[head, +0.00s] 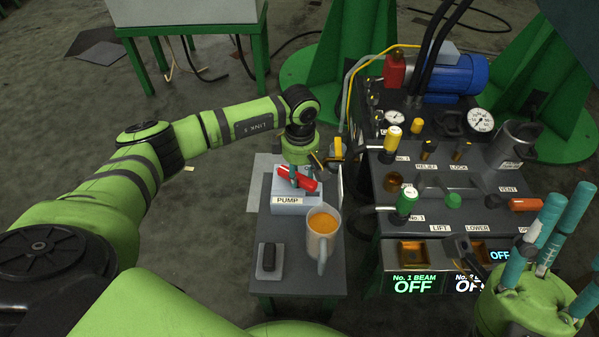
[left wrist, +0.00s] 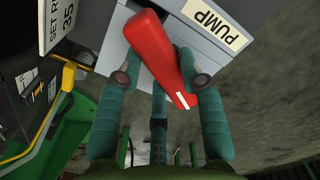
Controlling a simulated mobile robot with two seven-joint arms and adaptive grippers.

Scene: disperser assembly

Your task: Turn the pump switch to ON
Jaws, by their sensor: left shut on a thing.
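The pump switch is a red handle (head: 304,181) on a pale grey box labelled PUMP (head: 312,207), on a small dark table. In the left wrist view the red handle (left wrist: 157,52) lies between the teal fingers of my left gripper (left wrist: 162,68). My left gripper (head: 297,172) reaches down to the box from above and is shut on the handle. The handle lies at a slant across the box; no ON or OFF mark is readable. My right gripper (head: 545,232) is at the lower right, its teal fingers spread and empty, away from the switch.
A mug of orange liquid (head: 322,232) stands just in front of the pump box. A small dark block on a tray (head: 270,258) lies to its left. The hydraulic console (head: 450,180), with valves, gauges and OFF displays, stands to the right of the small table.

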